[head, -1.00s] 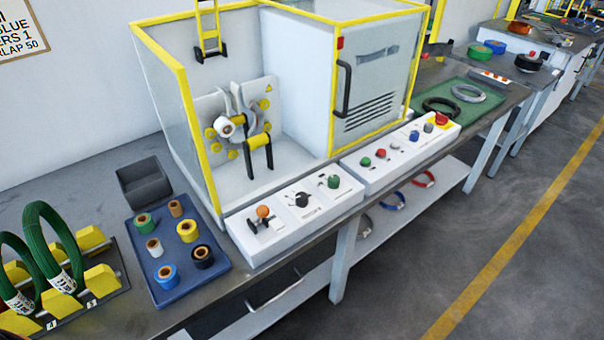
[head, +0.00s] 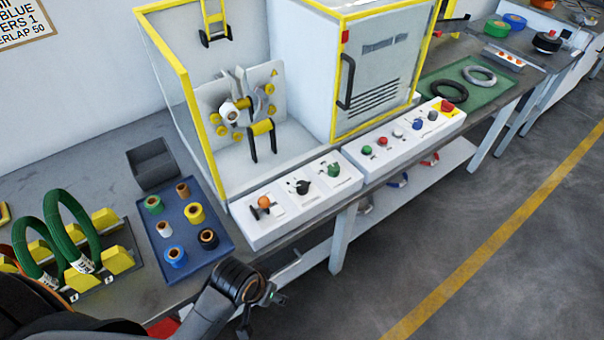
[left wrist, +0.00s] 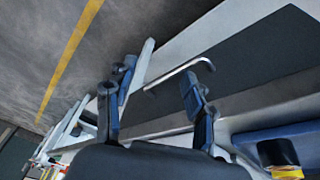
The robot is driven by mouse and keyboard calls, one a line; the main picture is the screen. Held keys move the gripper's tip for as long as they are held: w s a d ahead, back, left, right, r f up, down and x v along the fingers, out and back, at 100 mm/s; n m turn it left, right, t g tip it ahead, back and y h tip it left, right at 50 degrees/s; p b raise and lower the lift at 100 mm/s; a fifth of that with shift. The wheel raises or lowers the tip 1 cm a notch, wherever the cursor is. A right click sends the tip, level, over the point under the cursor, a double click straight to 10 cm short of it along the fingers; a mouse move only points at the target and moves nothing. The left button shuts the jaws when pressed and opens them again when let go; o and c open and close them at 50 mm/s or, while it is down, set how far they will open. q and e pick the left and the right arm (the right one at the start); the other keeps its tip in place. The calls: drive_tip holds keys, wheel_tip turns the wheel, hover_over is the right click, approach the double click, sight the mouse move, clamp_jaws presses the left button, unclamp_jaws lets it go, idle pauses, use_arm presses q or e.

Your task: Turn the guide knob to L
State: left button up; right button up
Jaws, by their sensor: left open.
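A white control panel (head: 274,223) stands at the front of the machine. It bears an orange-topped lever (head: 264,202), a black knob (head: 303,187) and a green knob (head: 334,171). Their labels are too small to read, so I cannot tell which is the guide knob or its setting. My left gripper (head: 262,312) is low in front of the bench edge, below the panel and apart from the knobs. In the left wrist view this gripper (left wrist: 158,78) has its fingers spread with nothing held between them. My right gripper is not in view.
A blue tray (head: 222,250) with several tape spools lies left of the panel. A rack holds green coils (head: 75,235). A grey bin (head: 152,165) stands behind. A second panel (head: 405,140) with buttons is to the right. A bar handle (left wrist: 182,70) is near my left fingers.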

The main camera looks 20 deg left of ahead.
use_arm(q)
drive_tip(key=w+d+r+h+p, duration=0.1)
drive_tip(key=w+d+r, duration=0.55)
drive_tip(key=r, duration=0.25)
drive_tip(key=n+g+y, duration=0.2)
drive_tip(key=n+g, duration=0.1)
drive_tip(key=n, duration=0.4)
approach(302, 184)
wheel_tip(302, 184, down, 9)
drive_tip(key=shift+d+f+p, duration=0.1)
drive_tip(key=shift+p, duration=1)
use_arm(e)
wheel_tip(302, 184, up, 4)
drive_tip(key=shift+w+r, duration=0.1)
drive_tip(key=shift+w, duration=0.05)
use_arm(q)
clamp_jaws()
